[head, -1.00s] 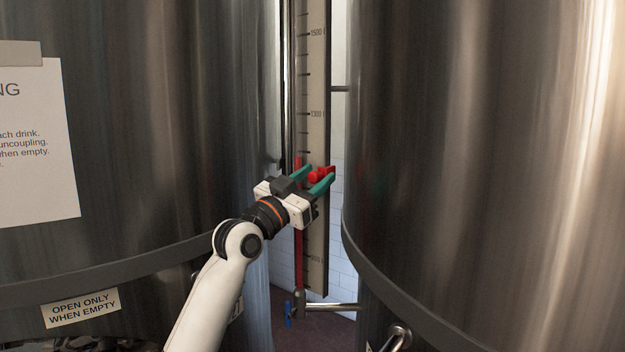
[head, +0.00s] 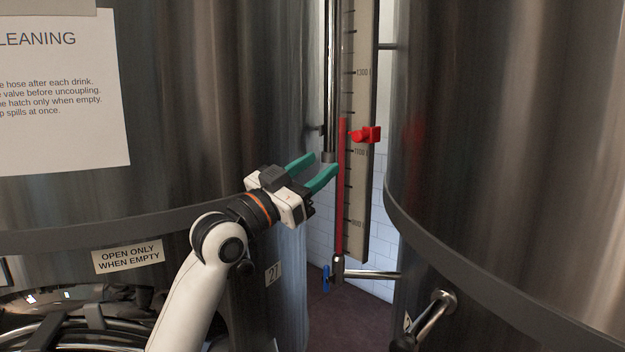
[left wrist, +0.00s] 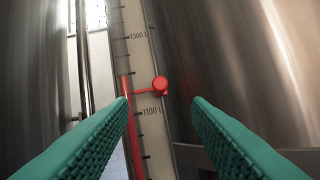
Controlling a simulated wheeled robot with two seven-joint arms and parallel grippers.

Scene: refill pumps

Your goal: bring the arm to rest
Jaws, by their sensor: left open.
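My left gripper (head: 314,170) is open and empty, with two green fingers, in the middle of the head view. In the left wrist view its fingers (left wrist: 160,105) stand wide apart with nothing between them up close. A red marker (head: 367,134) sits on the scale board (head: 358,190), above and to the right of the fingertips and apart from them. The red marker (left wrist: 159,84) also shows in the left wrist view, just above the 1100 l mark. A red column (head: 341,190) runs up beside the scale. My right gripper is not in view.
Large steel tanks stand at left (head: 200,120) and right (head: 500,150), leaving a narrow gap with the scale. A pipe with a blue handle (head: 326,278) sits low in the gap. A sheet of rules (head: 60,120) and an "open only when empty" label (head: 128,256) are on the left tank.

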